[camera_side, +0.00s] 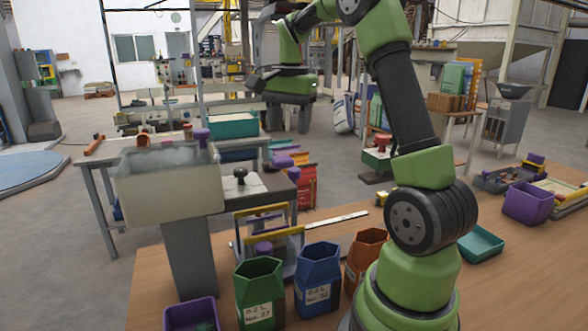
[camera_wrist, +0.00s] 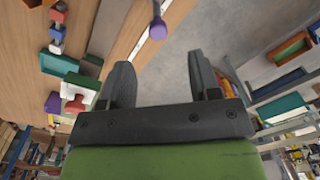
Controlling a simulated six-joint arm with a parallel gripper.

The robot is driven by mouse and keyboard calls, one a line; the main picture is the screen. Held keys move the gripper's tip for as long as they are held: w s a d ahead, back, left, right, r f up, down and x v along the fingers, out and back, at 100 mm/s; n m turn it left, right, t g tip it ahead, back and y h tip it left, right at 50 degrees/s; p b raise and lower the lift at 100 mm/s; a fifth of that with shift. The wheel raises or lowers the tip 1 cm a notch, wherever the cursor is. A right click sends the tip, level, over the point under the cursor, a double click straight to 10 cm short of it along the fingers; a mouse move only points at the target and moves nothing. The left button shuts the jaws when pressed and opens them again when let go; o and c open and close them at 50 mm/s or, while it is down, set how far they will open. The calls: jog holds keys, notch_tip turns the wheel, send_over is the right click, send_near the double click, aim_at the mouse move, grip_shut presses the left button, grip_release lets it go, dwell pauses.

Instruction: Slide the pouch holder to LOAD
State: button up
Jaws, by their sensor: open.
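The pouch holder (camera_side: 268,240) seems to be the grey frame with yellow bars at the table's left end in the side view, beside a pale rail (camera_side: 338,219). No LOAD mark is readable. My gripper (camera_side: 256,82) is high above and behind the holder, well apart from it. In the wrist view my gripper (camera_wrist: 160,64) is open, with nothing between its fingers. A purple knob on a thin rod (camera_wrist: 158,29) lies beyond the fingertips; I cannot tell if it is the same knob.
Green (camera_side: 259,293), blue (camera_side: 317,278) and orange (camera_side: 364,258) pouches stand on the table in front of the holder. A pale hopper (camera_side: 168,190) on a grey column rises at left. A purple bin (camera_side: 527,203) and a teal tray (camera_side: 481,244) are at right.

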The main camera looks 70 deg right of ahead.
aim_at(294, 169)
jog(key=shift+s+d+f+m, duration=0.1)
jog(key=shift+d+f+m, duration=0.5)
jog(key=shift+d, duration=0.4)
notch_tip(294, 169, down, 10)
jog(key=shift+r, duration=0.1)
jog(key=shift+c, duration=0.2)
